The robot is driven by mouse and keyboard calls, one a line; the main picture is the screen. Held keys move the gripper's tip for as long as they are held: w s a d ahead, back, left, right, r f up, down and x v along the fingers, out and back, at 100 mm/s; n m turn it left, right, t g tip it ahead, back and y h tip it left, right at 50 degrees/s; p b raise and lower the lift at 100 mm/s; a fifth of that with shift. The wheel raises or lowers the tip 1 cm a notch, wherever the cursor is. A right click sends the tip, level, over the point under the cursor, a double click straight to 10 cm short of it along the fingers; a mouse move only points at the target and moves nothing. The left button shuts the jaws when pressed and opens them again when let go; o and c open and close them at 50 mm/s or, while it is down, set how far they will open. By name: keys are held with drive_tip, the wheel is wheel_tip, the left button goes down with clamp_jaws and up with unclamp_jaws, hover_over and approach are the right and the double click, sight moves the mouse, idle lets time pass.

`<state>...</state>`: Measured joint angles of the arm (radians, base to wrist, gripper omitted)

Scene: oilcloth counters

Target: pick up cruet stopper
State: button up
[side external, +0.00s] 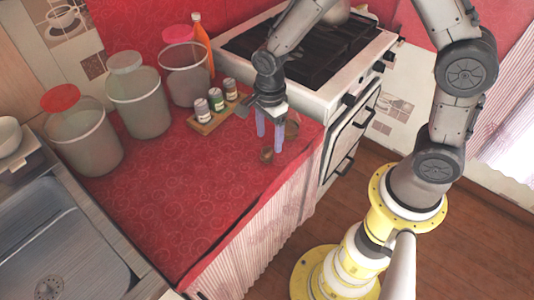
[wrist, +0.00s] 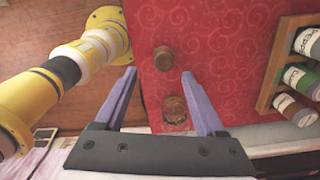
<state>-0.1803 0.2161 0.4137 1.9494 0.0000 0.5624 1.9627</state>
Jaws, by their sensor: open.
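A small brown knob-like piece, which looks like the cruet stopper (side external: 266,155), sits on the red oilcloth near the counter's front edge. It also shows in the wrist view (wrist: 163,58), just beyond the fingertips and roughly between their lines. A brownish, partly glassy small container (side external: 291,130) stands close by; in the wrist view the container (wrist: 175,115) lies between the fingers, nearer the palm. My gripper (side external: 269,138) has purple fingers pointing down. The gripper (wrist: 158,74) is open and holds nothing. I cannot tell its exact height above the stopper.
A wooden rack (side external: 213,121) with spice jars stands behind the gripper, right in the wrist view. Large lidded canisters (side external: 140,103) and an orange bottle (side external: 203,47) stand along the back. The stove (side external: 305,62) adjoins at right, the sink (side external: 60,255) at left. The oilcloth's middle is clear.

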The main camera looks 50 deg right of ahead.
sight(267, 149)
drive_tip(key=shift+w+a+f, duration=0.1)
drive_tip(key=shift+w+f, duration=0.05)
drive_tip(key=shift+f, duration=1.25)
drive_tip(key=shift+w+f, duration=0.15)
drive_tip(key=shift+f, duration=1.2)
clamp_jaws()
